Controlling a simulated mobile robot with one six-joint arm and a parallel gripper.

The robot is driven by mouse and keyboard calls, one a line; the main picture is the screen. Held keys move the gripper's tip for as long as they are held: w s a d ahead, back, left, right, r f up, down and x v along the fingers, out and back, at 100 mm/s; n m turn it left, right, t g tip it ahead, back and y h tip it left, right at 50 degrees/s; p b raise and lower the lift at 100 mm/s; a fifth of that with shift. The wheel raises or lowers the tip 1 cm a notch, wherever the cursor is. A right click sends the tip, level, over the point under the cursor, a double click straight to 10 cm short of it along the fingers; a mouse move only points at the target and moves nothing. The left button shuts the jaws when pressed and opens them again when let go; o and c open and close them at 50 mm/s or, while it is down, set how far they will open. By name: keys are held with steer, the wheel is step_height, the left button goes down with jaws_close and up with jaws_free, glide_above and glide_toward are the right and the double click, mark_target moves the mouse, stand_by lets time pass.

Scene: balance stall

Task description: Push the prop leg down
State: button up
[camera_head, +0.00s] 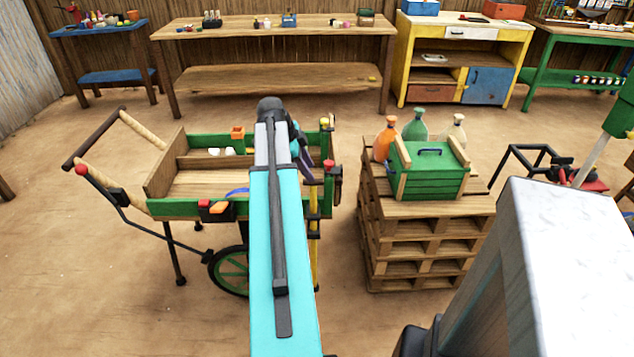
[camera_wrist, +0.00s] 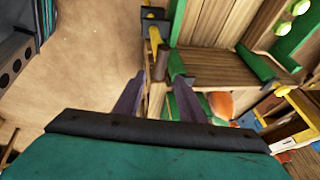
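A cart (camera_head: 163,182) with green and wooden sides stands left of centre in the head view. A thin yellow prop leg (camera_head: 315,262) with dark brackets runs upright along its right end; its upper part is partly hidden by my arm. In the wrist view a yellow piece, apparently this leg (camera_wrist: 155,36), shows beyond the fingers, with a brown end piece (camera_wrist: 162,62) close by. My gripper (camera_wrist: 160,80) is open, its two purple-grey fingers apart, near the cart's right end. Nothing is clearly held. Contact with the leg cannot be told.
A pallet stack (camera_head: 392,248) stands right of the cart, bearing a green crate (camera_head: 430,178) and several bottles. A floor gap separates it from the cart. A wooden workbench (camera_head: 285,30) and a yellow cabinet (camera_head: 475,30) stand behind. Open floor lies front left.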

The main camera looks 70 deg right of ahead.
mark_target(317, 181)
steer(key=shift+x, duration=4)
jaws_close()
